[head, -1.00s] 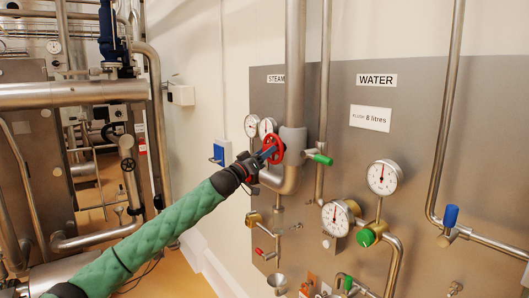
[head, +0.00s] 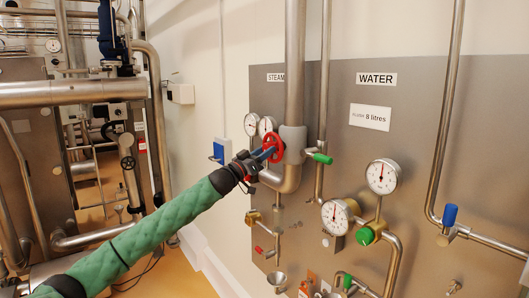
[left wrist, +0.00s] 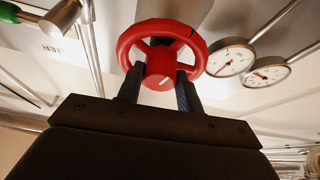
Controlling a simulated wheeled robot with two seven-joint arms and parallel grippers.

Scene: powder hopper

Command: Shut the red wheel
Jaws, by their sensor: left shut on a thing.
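The red wheel (head: 273,148) sits on the large steam pipe, under the STEAM label, at the middle of the head view. It fills the top middle of the left wrist view (left wrist: 128,42), with its hub and spokes showing. My left gripper (head: 264,153) is at the wheel, its arm in a green sleeve. In the left wrist view its two dark fingers (left wrist: 160,92) are on either side of the hub, shut on the wheel. The exact finger contact is partly hidden behind the hub. My right gripper is not in view.
Two gauges (left wrist: 246,62) are close beside the wheel. A green-handled valve (head: 320,157) is just right of it. A blue-handled box (head: 222,152) is on the wall to the left. Below are a small red-handled valve (head: 260,250) and a steel funnel (head: 276,279).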

